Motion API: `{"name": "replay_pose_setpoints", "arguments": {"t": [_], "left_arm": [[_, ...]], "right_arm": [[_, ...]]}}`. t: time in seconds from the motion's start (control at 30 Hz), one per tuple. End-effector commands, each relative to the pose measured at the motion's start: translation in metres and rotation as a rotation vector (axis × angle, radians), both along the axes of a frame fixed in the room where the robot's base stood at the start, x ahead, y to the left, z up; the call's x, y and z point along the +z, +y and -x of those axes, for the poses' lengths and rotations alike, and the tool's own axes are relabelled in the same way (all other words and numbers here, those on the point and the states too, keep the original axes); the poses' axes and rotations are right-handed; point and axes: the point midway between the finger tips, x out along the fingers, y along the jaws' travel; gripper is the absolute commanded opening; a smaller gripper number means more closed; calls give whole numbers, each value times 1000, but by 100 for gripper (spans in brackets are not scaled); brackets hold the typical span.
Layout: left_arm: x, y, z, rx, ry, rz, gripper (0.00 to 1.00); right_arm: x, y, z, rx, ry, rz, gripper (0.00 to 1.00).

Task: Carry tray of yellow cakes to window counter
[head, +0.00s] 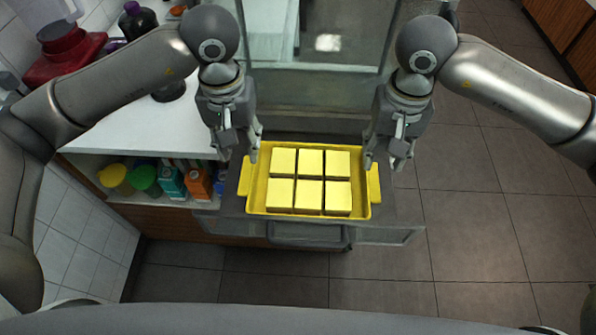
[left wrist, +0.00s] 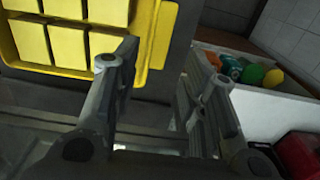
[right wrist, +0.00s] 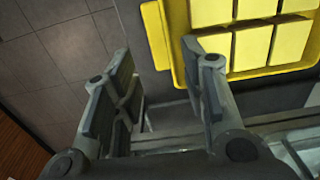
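A yellow tray (head: 256,204) with a handle at each side holds several square yellow cakes (head: 309,178) in two rows. It rests on a dark grey surface in the middle of the head view. My left gripper (head: 250,150) is open and empty just beyond the tray's left handle. My right gripper (head: 382,160) is open and empty just beyond the right handle. The tray also shows at the top of the left wrist view (left wrist: 163,35) and at the top of the right wrist view (right wrist: 160,45). Neither gripper touches a handle as far as I can see.
A white counter (head: 125,125) stands at left, with a red appliance (head: 62,55) on it and a shelf of bottles and cartons (head: 172,182) below. A glass-fronted case (head: 315,60) stands behind the tray. The tiled floor (head: 470,220) at right is clear.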

Motion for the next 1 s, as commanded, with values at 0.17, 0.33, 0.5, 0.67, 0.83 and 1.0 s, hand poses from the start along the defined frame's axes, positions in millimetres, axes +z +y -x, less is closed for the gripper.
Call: {"name": "replay_pose_setpoints", "arguments": {"t": [0.17, 0.33, 0.5, 0.67, 0.83, 1.0], "left_arm": [[0, 1, 0, 1, 0, -2, 39], [-4, 1, 0, 2, 1, -1, 39], [-24, 1, 0, 4, 4, -1, 39], [-53, 1, 1, 4, 5, -1, 39], [-82, 0, 1, 4, 4, 0, 39], [-101, 0, 0, 3, 2, 1, 39]], "right_arm": [[0, 0, 0, 1, -1, 0, 40], [-4, 0, 0, 0, 1, -1, 40], [-24, 0, 1, -1, 5, -1, 40], [-53, 0, 1, -2, 6, -1, 40], [-82, 0, 1, -1, 4, -1, 40], [-101, 1, 0, -1, 2, -2, 40]]}}
